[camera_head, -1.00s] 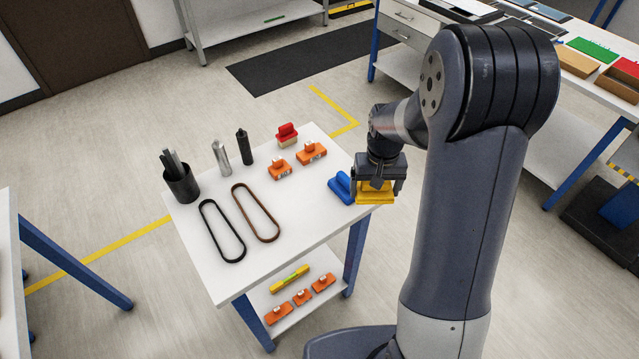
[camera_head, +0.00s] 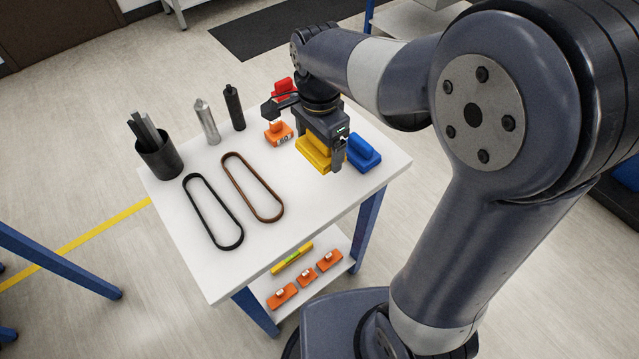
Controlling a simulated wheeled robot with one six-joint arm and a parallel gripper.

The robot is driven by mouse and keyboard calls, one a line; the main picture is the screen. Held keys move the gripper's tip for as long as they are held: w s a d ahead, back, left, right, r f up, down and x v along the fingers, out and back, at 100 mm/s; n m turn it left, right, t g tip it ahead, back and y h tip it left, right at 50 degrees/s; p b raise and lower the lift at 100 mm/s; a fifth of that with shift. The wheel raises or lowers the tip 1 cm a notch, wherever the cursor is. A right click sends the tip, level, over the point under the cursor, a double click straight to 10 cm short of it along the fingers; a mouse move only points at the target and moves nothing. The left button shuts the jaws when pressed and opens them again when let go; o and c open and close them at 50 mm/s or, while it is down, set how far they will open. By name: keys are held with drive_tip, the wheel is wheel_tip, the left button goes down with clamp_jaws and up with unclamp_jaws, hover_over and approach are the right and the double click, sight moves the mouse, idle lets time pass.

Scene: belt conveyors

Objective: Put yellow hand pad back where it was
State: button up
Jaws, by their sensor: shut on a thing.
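The yellow hand pad (camera_head: 314,153) is a block with a raised grip, over the right part of the white table (camera_head: 222,260). My gripper (camera_head: 320,150) is shut on it from above and hides part of it. I cannot tell whether the pad touches the tabletop. The blue hand pad (camera_head: 364,152) lies just right of the yellow one, near the table's right edge. The red hand pad (camera_head: 283,88) is behind my gripper at the table's far side, partly hidden.
An orange block (camera_head: 278,134) sits left of my gripper. Two belts, black (camera_head: 214,212) and brown (camera_head: 252,188), lie at the front left. A dark cup (camera_head: 160,160), a silver bottle (camera_head: 207,122) and a black bottle (camera_head: 235,108) stand behind. The lower shelf holds orange blocks (camera_head: 307,277) and a level (camera_head: 292,259).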

sight(319, 182)
wheel_tip(319, 182, down, 10)
drive_tip(key=shift+r, duration=0.25)
drive_tip(key=shift+f, duration=0.15)
drive_tip(key=o, duration=0.8)
wheel_tip(319, 182, up, 12)
drive_tip(key=shift+r, duration=0.15)
drive_tip(key=shift+s, duration=0.15)
